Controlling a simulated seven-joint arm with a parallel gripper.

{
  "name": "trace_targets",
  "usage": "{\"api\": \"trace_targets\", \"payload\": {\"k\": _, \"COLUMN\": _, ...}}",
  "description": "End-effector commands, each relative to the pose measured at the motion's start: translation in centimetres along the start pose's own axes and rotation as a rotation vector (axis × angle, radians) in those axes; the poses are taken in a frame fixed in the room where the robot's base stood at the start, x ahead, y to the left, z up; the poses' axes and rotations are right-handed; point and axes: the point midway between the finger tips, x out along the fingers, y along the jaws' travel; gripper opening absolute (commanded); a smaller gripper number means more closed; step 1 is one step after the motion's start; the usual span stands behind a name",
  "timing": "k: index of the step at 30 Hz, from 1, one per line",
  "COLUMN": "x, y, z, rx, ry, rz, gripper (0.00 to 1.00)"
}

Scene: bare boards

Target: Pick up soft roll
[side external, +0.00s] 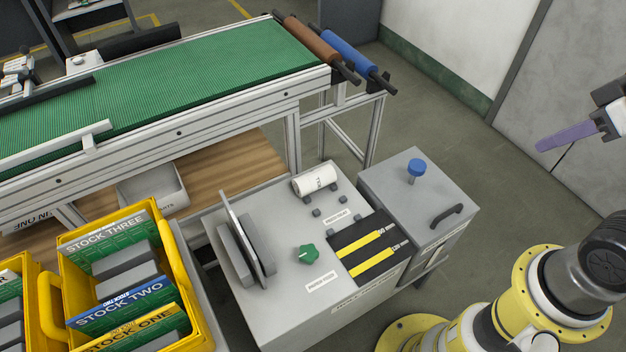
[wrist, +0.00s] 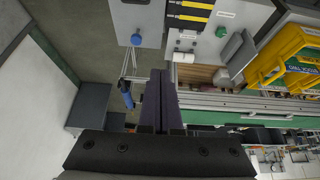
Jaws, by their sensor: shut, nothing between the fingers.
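A white roll (side external: 315,181) with dark lettering lies on its side at the back of the grey worktop (side external: 290,285), between small dark blocks. It is the likely soft roll; I cannot read its label for certain. It also shows small in the wrist view (wrist: 184,58), right of the fingers. My gripper (side external: 541,146) is at the upper right of the side external view, in the air, far from the roll. Its purple fingers are together and empty; they also show in the wrist view (wrist: 160,76).
A green conveyor (side external: 170,85) crosses the back, with brown (side external: 315,45) and blue (side external: 350,58) rollers at its end. A grey cabinet (side external: 400,180) with a blue knob (side external: 416,167) stands right of the worktop. A green knob (side external: 308,253), upright plates and yellow stock bins (side external: 180,250) are nearby.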

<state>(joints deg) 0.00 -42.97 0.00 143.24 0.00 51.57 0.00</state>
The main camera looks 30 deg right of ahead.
Motion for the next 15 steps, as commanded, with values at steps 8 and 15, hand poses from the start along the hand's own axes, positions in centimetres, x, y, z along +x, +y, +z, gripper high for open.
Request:
{"api": "trace_targets", "payload": {"k": 8, "x": 0.00, "y": 0.00, "z": 0.00, "rx": 0.000, "ry": 0.000, "rz": 0.000, "gripper": 0.31}}
{"api": "trace_targets", "payload": {"k": 15, "x": 0.00, "y": 0.00, "z": 0.00, "rx": 0.000, "ry": 0.000, "rz": 0.000, "gripper": 0.74}}
